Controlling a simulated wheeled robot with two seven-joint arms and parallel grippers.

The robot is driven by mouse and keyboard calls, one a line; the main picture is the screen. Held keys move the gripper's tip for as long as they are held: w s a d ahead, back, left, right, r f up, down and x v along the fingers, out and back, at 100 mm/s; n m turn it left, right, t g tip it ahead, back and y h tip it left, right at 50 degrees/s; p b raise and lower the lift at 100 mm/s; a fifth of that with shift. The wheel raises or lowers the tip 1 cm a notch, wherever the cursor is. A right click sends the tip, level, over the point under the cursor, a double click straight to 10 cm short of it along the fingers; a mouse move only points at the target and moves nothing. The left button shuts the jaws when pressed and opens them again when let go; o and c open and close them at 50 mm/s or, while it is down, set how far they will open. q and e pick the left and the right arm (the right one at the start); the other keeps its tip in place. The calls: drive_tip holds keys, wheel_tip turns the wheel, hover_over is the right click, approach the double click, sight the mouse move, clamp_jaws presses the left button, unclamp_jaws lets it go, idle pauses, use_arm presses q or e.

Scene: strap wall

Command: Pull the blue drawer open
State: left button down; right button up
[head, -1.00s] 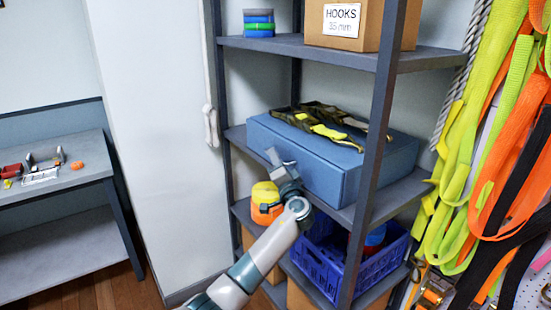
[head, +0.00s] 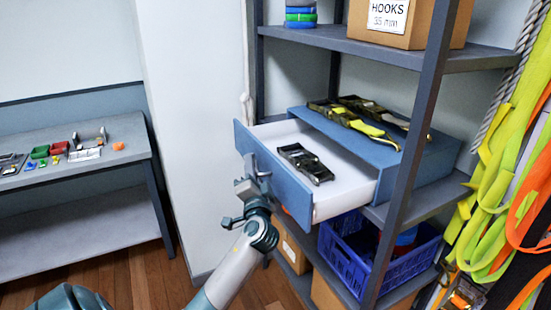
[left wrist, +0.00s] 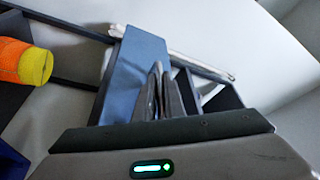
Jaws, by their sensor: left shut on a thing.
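The blue drawer (head: 281,181) stands well out of its blue cabinet (head: 361,141) on the middle shelf. Its white inside shows, with a dark buckle-like item (head: 305,163) lying in it. My left gripper (head: 254,172) is shut at the drawer's front, on its handle, which the fingers mostly hide. In the left wrist view the drawer front (left wrist: 137,72) is blue and the shut fingers (left wrist: 158,92) are against it. My right gripper is in neither view.
Camouflage and yellow straps (head: 357,118) lie on the cabinet top. A blue crate (head: 375,250) stands on the shelf below. A grey shelf post (head: 416,150) rises in front of the cabinet's right part. A workbench (head: 80,168) stands at the left; floor between is clear.

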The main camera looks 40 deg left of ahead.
use_arm(q)
drive_tip(key=s+a, duration=0.3)
drive_tip(key=s, duration=0.4)
drive_tip(key=shift+s, duration=0.4)
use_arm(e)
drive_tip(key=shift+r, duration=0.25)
use_arm(q)
drive_tip(key=shift+f, duration=0.1)
drive_tip(key=c, duration=2.1)
unclamp_jaws()
drive_tip(key=b+v, duration=0.3)
drive_tip(key=v, duration=1.4)
drive_tip(key=shift+s+d+b, duration=0.1)
drive_tip(key=shift+d+b, duration=0.05)
drive_tip(key=shift+b, duration=0.25)
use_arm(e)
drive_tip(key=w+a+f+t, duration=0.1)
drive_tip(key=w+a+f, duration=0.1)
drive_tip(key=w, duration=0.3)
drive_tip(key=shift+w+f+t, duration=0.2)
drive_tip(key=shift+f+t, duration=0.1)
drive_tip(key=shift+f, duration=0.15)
